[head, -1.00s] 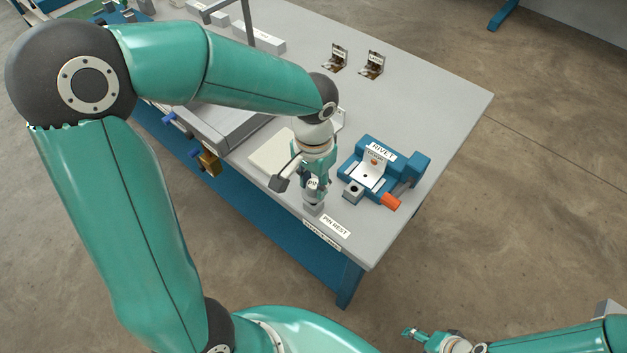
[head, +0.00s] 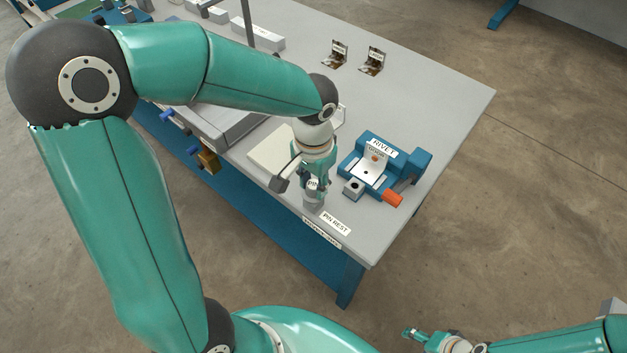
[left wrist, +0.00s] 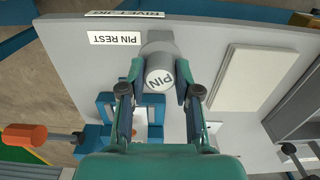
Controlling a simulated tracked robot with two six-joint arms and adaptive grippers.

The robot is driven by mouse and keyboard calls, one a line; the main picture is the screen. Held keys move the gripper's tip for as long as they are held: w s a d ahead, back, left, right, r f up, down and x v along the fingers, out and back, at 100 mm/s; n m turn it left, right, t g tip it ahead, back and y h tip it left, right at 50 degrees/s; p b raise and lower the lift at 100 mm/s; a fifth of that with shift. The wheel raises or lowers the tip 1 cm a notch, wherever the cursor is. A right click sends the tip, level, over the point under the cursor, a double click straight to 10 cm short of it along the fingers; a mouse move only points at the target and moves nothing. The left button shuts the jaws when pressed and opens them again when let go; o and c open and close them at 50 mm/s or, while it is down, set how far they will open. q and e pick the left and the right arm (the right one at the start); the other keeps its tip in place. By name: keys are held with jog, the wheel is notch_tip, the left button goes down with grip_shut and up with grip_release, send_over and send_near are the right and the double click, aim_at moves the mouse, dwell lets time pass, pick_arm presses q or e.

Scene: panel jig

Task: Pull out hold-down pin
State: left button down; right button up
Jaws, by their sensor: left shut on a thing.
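The hold-down pin (left wrist: 159,80) has a round grey head marked PIN. My left gripper (head: 313,185) is shut on its head, with one finger on each side in the left wrist view (left wrist: 158,88). The pin is at the grey pin rest block (head: 312,208), beside the PIN REST label (head: 336,222). I cannot tell whether the pin's lower end is in the block. The blue rivet jig (head: 404,161) stands just right of the gripper, with an orange handle and a pale bracket in it. My right gripper (head: 410,333) is at the lower right, off the table, its fingers too small to judge.
A pale flat pad (head: 268,150) lies left of the gripper. Two small brackets (head: 372,61) stand at the back. A grey tray-like fixture (head: 225,128) is further left. The table's right side is clear. The front edge is close to the pin rest.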

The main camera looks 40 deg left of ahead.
aim_at(313, 184)
pick_arm(q)
jog(key=shift+f+b, duration=0.9)
jog(key=shift+f, duration=0.2)
jog(key=c, duration=0.7)
grip_release()
jog(key=shift+c, duration=0.2)
jog(key=shift+r, duration=0.1)
notch_tip(313, 184, up, 12)
